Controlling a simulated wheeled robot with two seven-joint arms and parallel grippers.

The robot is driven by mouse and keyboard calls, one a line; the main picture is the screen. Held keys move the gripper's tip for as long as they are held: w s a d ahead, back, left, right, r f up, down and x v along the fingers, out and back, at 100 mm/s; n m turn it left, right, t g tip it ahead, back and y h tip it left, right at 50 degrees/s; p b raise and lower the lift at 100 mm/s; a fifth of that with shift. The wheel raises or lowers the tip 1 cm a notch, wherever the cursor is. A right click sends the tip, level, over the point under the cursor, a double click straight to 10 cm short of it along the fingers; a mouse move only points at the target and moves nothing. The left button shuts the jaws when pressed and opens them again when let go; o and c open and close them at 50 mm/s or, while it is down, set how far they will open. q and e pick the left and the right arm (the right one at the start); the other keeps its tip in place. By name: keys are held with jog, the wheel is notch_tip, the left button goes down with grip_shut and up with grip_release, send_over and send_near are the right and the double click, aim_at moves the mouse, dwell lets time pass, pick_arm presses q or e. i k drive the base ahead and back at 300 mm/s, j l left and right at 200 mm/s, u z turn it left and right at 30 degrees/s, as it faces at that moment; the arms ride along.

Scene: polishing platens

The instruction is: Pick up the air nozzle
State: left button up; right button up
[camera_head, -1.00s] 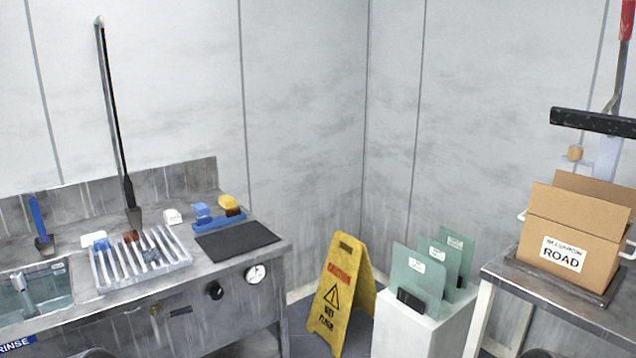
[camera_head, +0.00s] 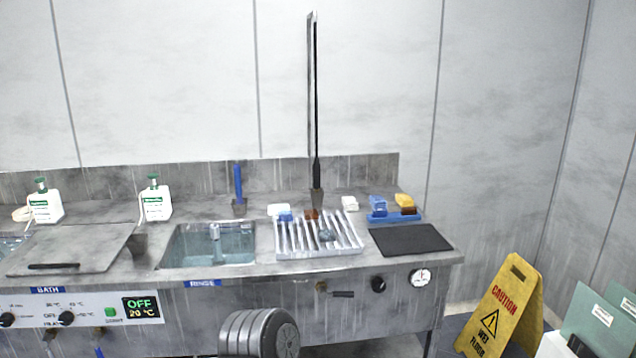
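No part that I can identify for certain as an air nozzle shows. I cannot tell whether this is the nozzle.
A sink (camera_head: 185,245) lies left of the rack, and a black mat (camera_head: 410,239) right of it. A tall dark pole (camera_head: 314,110) stands behind the rack. White bottles (camera_head: 156,202) stand at the left. A yellow caution sign (camera_head: 505,310) stands on the floor at right.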

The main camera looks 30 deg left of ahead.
aim_at(316, 166)
jog(key=i+l+z, duration=0.1)
jog(key=i+l, duration=1)
jog(key=i, duration=0.15)
